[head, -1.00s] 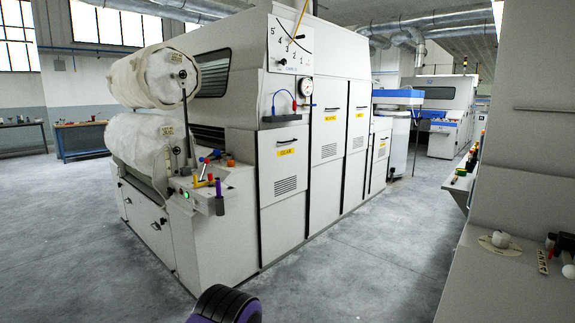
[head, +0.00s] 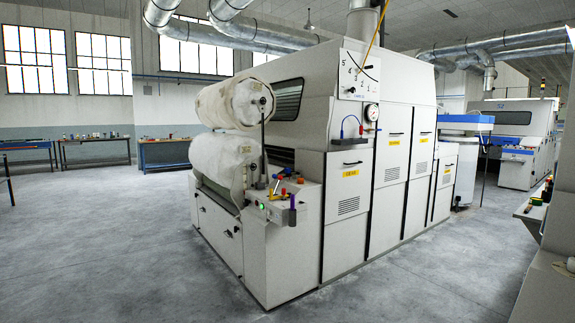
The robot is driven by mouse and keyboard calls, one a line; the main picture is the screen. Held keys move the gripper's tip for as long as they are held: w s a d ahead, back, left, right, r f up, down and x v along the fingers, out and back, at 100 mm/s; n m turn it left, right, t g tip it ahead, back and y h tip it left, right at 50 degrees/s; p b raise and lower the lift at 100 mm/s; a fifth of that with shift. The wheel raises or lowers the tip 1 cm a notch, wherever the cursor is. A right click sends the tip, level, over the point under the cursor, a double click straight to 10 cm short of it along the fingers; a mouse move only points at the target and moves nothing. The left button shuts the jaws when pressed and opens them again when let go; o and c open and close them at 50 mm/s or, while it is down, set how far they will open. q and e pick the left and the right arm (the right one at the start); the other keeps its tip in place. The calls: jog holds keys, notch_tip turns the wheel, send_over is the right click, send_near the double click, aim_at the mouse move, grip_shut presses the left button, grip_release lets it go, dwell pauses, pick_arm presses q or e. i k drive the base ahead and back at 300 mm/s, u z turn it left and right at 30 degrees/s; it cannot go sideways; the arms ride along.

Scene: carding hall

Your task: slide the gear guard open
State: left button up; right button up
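The gear guard appears to be the white side panel (head: 346,215) of the carding machine (head: 292,75), nearest the front corner. It has a dark handle near its top, a yellow label (head: 351,173) too small to read surely, and a vent below. It looks shut, flush with the taller panels (head: 388,205) to its right. Neither of my grippers is in view.
Two large white rolls (head: 228,104) sit at the machine's left end, above a small ledge of coloured levers (head: 283,190). Open grey floor (head: 110,250) lies in front and to the left. A bench (head: 538,205) stands at the right edge. Worktables line the back left wall.

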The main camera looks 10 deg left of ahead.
aim_at(349, 178)
jog(key=u, duration=0.05)
jog(key=i, duration=1.15)
jog(key=z, duration=0.55)
jog(key=i, duration=2.85)
jog(key=z, duration=0.2)
